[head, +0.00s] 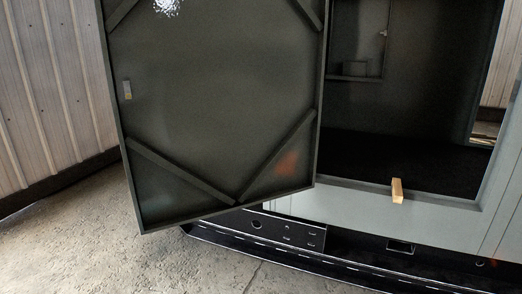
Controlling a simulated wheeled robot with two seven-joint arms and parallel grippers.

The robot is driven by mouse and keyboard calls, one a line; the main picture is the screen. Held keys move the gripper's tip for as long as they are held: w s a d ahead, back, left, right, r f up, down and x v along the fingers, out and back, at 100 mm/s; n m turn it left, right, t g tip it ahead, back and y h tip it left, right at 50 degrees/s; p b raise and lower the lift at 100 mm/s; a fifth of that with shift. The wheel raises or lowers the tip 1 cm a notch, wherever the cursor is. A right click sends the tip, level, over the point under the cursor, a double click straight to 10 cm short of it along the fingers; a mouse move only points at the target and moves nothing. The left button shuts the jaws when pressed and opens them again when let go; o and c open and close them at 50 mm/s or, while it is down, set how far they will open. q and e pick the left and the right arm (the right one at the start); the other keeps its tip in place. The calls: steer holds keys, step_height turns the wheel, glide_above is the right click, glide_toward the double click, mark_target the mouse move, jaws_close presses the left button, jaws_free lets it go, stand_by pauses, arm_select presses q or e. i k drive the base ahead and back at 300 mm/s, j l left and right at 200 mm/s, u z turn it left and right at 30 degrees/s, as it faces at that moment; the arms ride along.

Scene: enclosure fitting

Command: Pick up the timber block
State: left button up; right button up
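The timber block (397,190) is a small light-brown wooden piece. It rests at the lower front edge of the enclosure's opening and sticks out a little over the sill. Neither my left nor my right gripper shows in the head view.
The dark enclosure door (215,110) hangs open on the left of the opening, with diagonal braces at its corners. The grey enclosure (350,203) has a dark interior with a small shelf (355,78). A dark base frame (290,238) runs below. Concrete floor (75,240) is clear at left.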

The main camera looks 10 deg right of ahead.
mark_target(397, 190)
steer(key=i+z, duration=0.25)
steer(key=z, duration=0.25)
steer(key=i+j+z, duration=0.15)
steer(key=z, duration=0.35)
steer(key=i+j+z, duration=0.25)
steer(key=z, duration=0.25)
steer(key=i+j+z, duration=0.2)
steer(key=i+z, duration=0.35)
steer(key=i, duration=0.2)
steer(key=i+j+z, duration=0.1)
steer(key=i+z, duration=0.3)
steer(key=i+j+z, duration=0.35)
steer(key=i, duration=0.25)
